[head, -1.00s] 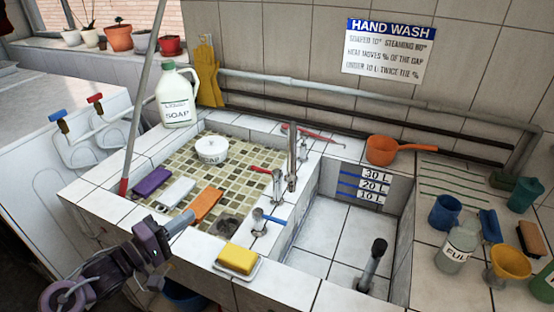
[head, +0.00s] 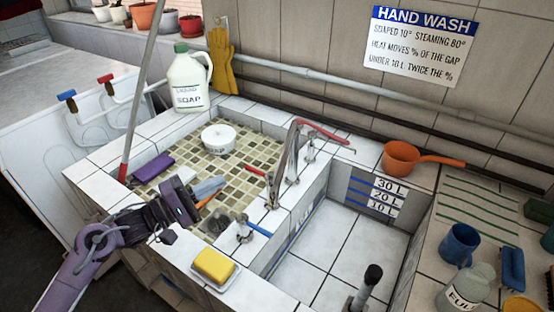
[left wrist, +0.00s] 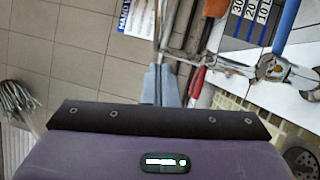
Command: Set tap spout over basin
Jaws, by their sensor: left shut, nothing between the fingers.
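The grey metal tap spout (head: 280,165) rises from the tiled divider between two basins. It shows as a tall narrow arch, with one leg toward the mosaic basin side; I cannot tell exactly where its outlet points. A red-handled valve (head: 256,172) and a blue-handled valve (head: 257,229) stand by it; the blue one also shows in the left wrist view (left wrist: 286,28). The left basin (head: 250,142) has a mosaic floor; the right basin (head: 330,245) is deep and white-tiled. My left gripper (head: 216,186) is shut and empty above the mosaic basin, left of the spout and apart from it.
A soap jug (head: 188,78) stands on the back ledge. A slanted pole (head: 140,100) stands left.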

